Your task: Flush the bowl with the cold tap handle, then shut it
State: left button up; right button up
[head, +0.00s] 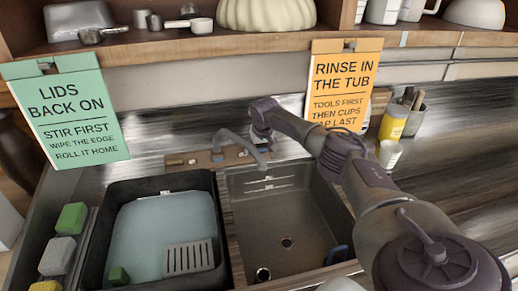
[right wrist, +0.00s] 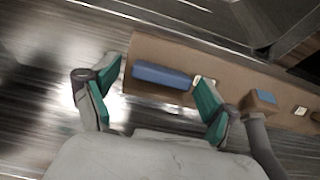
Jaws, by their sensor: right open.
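The steel sink bowl (head: 285,215) is in the middle of the head view, with no water visible in it. The grey tap spout (head: 238,140) arches above its back edge from a brown wooden block (head: 195,160). In the right wrist view, a blue handle (right wrist: 162,75) lies flat along the brown block, between the green-padded fingers. I take it for the cold tap handle. My right gripper (right wrist: 158,82) is open around or just above it; contact cannot be told. In the head view, my right gripper (head: 260,125) hides the block's right end. My left gripper is out of view.
A black tub (head: 96,235) of pale blue water stands left of the bowl, with a grey grate (head: 188,258) in it. Sponges (head: 58,255) lie at far left. A yellow container (head: 393,122) and a cup (head: 389,153) stand right. A shelf (head: 250,43) runs above.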

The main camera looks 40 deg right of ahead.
jog(key=c, duration=1.2)
jog(key=shift+o, duration=0.2)
jog(key=n+p, duration=0.1)
jog(key=n, duration=0.1)
jog(key=shift+a+n+h, duration=0.1)
jog(key=shift+n+h, duration=0.2)
jog(key=shift+n+g+h+p, duration=0.3)
jog(key=shift+n+h+p, duration=0.35)
jog(key=shift+n, duration=1.45)
jog(key=shift+a, duration=0.1)
